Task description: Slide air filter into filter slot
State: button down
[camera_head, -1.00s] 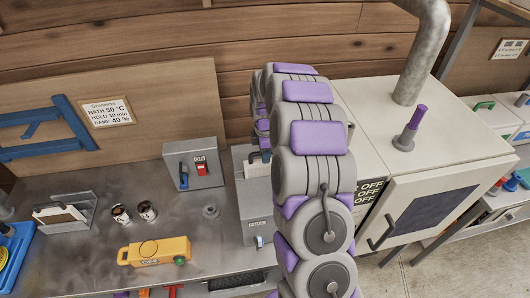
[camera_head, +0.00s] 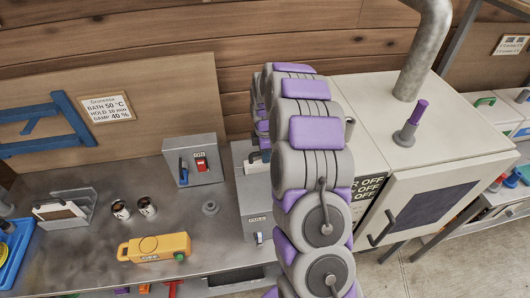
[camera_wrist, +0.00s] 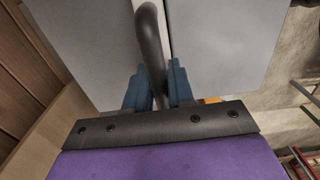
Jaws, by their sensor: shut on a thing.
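My gripper (camera_wrist: 157,78) shows in the wrist view with its two blue fingers shut on a dark curved handle (camera_wrist: 150,38). Light grey panels and a pale strip lie beyond the handle; I cannot tell whether the handle belongs to the air filter. In the head view my arm covers most of the gripper, near a grey box (camera_head: 256,200). A brown panel in a pale frame (camera_head: 60,211), possibly a filter, leans in a metal rack (camera_head: 88,200) at the left. I cannot make out the filter slot.
A switch box (camera_head: 200,170), two small cans and a yellow case (camera_head: 154,248) stand on the steel counter. A large cream cabinet (camera_head: 390,130) with a pipe is right of my arm. A blue tray (camera_head: 14,258) is at far left.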

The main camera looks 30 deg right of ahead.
jog(key=shift+f+b, duration=0.35)
jog(key=shift+f, duration=1.5)
jog(key=c, duration=0.9)
grip_release()
notch_tip(320, 180, up, 17)
jog(key=shift+w+d+r, duration=0.1)
